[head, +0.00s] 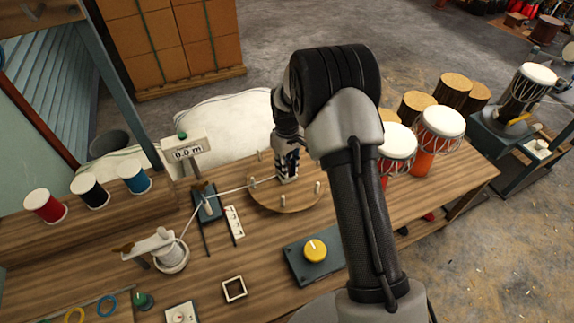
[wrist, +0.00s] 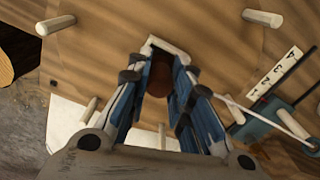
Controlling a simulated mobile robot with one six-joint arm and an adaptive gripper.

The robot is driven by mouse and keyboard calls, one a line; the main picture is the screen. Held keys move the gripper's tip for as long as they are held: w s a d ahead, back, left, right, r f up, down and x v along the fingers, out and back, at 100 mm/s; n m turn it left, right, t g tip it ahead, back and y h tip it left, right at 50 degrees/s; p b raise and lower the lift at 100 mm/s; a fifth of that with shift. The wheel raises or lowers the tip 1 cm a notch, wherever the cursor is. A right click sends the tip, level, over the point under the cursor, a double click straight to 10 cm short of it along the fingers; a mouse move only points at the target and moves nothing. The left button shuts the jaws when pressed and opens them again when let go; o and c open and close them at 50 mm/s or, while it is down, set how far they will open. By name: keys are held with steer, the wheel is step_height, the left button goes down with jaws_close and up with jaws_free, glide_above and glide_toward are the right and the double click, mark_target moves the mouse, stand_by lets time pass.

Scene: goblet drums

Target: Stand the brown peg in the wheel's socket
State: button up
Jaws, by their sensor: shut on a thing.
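The wheel (head: 262,200) is a round wooden disc with several pale pegs near its rim, lying on the workbench. My gripper (head: 287,178) points down over the wheel's middle. In the wrist view its blue-padded fingers (wrist: 160,85) are shut on the brown peg (wrist: 160,78), which shows as a dark brown shape between them. A pale angular rim (wrist: 165,44), perhaps the socket, shows just beyond the fingertips against the wheel's face (wrist: 120,30). The peg's lower end is hidden, so I cannot tell whether it is in the socket. In the head view the peg is hidden.
A white cord (head: 232,190) runs from the wheel to a dark stand (head: 207,201) and a white pot (head: 172,258). A yellow knob (head: 315,250) is in front. Drums (head: 440,125) stand right, spools (head: 88,190) left.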

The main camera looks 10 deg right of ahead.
steer(key=o, duration=0.9)
steer(key=shift+f, duration=0.1)
steer(key=shift+c, duration=0.2)
steer(key=s+r+m+t+p, duration=0.1)
steer(key=s+r+p, duration=0.1)
steer(key=r, duration=0.9)
steer(key=s+r+p, duration=0.1)
steer(key=s+r, duration=0.2)
steer(key=r, duration=0.8)
steer(key=s+r+m+t, duration=0.1)
steer(key=s+r, duration=0.8)
steer(key=s, duration=0.1)
steer(key=s+r+m+t, duration=0.1)
steer(key=s+m+t, duration=0.1)
steer(key=s, duration=1.7)
steer(key=shift+m+t, duration=0.3)
steer(key=shift+m, duration=0.3)
steer(key=shift+r, duration=0.1)
